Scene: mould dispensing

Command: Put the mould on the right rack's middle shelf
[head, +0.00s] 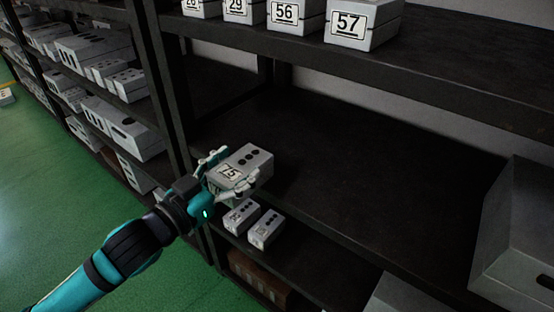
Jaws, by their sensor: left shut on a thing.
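The mould is a grey block with the label 75 and dark round holes on top (252,160). My left gripper (233,178) is shut on the mould, with its fingers along the block's sides. The mould is at the front left of a wide dark shelf (370,170) of the rack, near its front edge. I cannot tell whether it touches the shelf or hangs just above it. My right gripper is not in view.
Boxes labelled 56 (284,14) and 57 (348,24) stand on the shelf above. Two small grey blocks (265,229) sit below the mould. A large grey box (520,240) stands at right. A dark upright (165,90) rises left of the mould. The shelf's middle is clear.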

